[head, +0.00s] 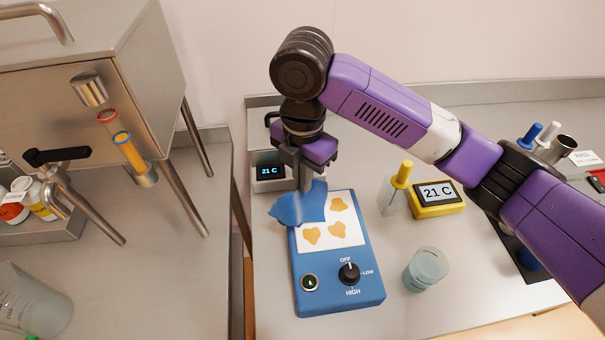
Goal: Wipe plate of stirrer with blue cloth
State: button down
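The blue stirrer (340,288) stands on the bench, with a dial and a round button at its front. Its white plate (325,245) shows three orange-brown stains: one at upper right (338,204), one at right (337,229) and one at left (312,235). The blue cloth (293,209) is bunched over the plate's back left corner and sticks out past its left edge. My gripper (304,187) points down above that corner, shut on the cloth. The cloth hides the plate beneath it; whether it presses on the plate is hard to tell.
A small box reading 21 C (268,171) stands behind the stirrer. Right of it are a yellow-handled tool in a clear holder (391,195), a yellow display (436,199) and a beaker (425,268). A steel hopper (90,90) stands left, past a gap between benches.

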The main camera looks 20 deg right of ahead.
jog(key=b, duration=0.3)
send_over(303, 208)
notch_tip(303, 208, down, 5)
jog(key=shift+p, duration=0.3)
jog(key=shift+r, duration=0.1)
jog(key=c, duration=0.6)
grip_release()
jog(key=shift+f+b, duration=0.7)
jog(key=shift+f, duration=0.4)
grip_shut()
